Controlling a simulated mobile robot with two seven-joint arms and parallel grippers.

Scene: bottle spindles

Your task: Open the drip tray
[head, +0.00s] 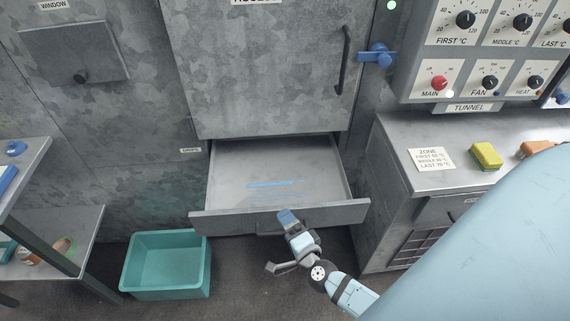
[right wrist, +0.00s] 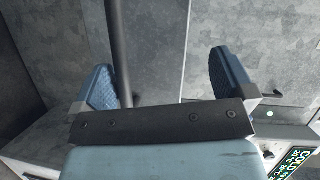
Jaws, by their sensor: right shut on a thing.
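The drip tray (head: 225,218) is a grey metal drawer below the large cabinet door, labelled "DRIPS" beside it. It stands pulled out, with its inside floor showing and blue marks on it. My right gripper (head: 287,219) is at the middle of the tray's front, at its handle (head: 266,229), and is shut on it. In the right wrist view, a dark bar runs between the blue fingers of my right gripper (right wrist: 165,85), close to the left finger. Part of the handle is hidden behind the gripper. My left gripper is in neither view.
A teal bin (head: 165,290) stands on the floor left of the tray. A grey counter (head: 405,135) with a yellow sponge-like block (head: 486,155) is on the right, under the control panel (head: 490,45). A shelf table (head: 75,225) is on the left.

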